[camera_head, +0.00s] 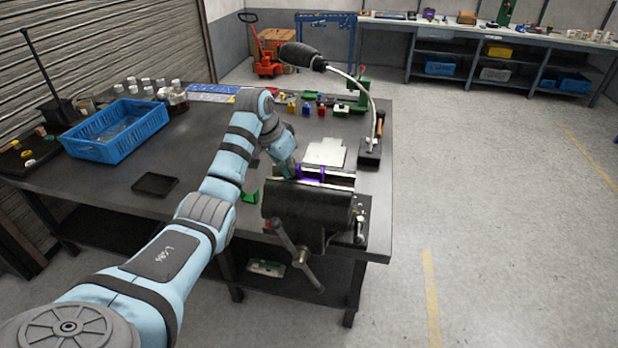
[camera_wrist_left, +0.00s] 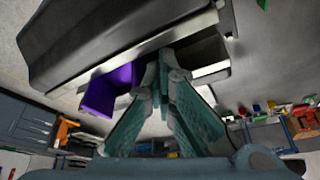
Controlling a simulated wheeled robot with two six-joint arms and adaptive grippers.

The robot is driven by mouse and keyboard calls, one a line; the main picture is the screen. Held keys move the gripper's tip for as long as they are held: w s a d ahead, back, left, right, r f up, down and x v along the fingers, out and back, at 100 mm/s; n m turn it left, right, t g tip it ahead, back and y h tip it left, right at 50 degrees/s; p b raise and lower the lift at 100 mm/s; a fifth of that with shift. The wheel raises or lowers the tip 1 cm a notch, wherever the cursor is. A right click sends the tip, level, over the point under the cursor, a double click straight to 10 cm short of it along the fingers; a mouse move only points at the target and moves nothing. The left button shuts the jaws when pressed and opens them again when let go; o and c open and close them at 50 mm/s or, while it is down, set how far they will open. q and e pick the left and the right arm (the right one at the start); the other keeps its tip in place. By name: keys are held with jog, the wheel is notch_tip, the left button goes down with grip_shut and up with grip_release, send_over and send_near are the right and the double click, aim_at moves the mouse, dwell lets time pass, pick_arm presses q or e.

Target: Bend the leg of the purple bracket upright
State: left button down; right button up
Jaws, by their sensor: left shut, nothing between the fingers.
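The purple bracket (camera_head: 312,171) shows as a small purple strip between the jaws of the dark vise (camera_head: 305,202) at the table's front right corner. In the left wrist view, a purple face of the bracket (camera_wrist_left: 108,92) sticks out from the vise jaw's bright edge (camera_wrist_left: 150,45). My left gripper (camera_head: 291,174) is at the vise's left end, close to the bracket. In the wrist view its fingertips (camera_wrist_left: 166,65) meet, shut and empty, just right of the bracket. I cannot tell whether they touch it. The part of the bracket inside the jaws is hidden. My right gripper is out of view.
A lamp (camera_head: 372,97) with a bent neck stands behind the vise, near a light plate (camera_head: 325,151). A blue crate (camera_head: 116,131) and a black tray (camera_head: 155,185) are on the left. A green block (camera_head: 250,196) lies left of the vise. The table's middle left is clear.

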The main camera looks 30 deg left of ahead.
pick_arm(q)
jog(key=shift+w+d, duration=0.1)
jog(key=shift+d, duration=0.3)
jog(key=shift+a, duration=0.35)
notch_tip(320, 180, up, 7)
dwell(0.5)
jog(key=shift+a, duration=0.15)
